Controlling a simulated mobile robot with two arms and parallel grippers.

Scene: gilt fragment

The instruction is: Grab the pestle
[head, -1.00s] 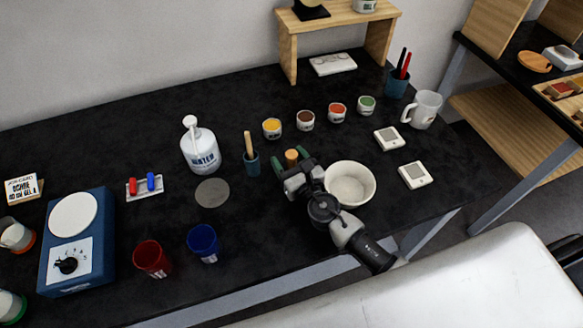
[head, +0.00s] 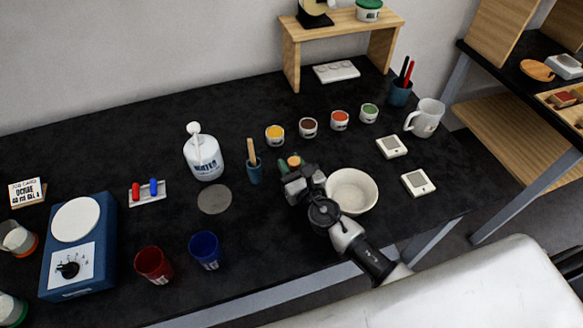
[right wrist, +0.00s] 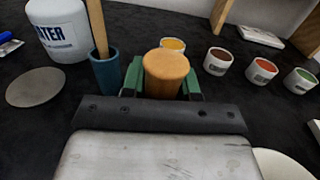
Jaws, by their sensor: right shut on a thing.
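The pestle (head: 294,160) shows as a short, round-topped orange-brown wooden piece. In the right wrist view the pestle (right wrist: 166,70) stands between the two green fingers of my right gripper (right wrist: 164,82), one on each side. My right gripper (head: 290,164) is shut on it, just left of the white mortar bowl (head: 351,190). The pestle's lower part is hidden behind the gripper, so I cannot tell whether it touches the table. My left gripper is not in view.
A blue cup with a wooden stick (head: 254,170) stands close left of the gripper. A water bottle (head: 203,155) is further left. Several small paint pots (head: 308,127) stand behind. A red cup (head: 153,264) and a blue cup (head: 204,249) are front left.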

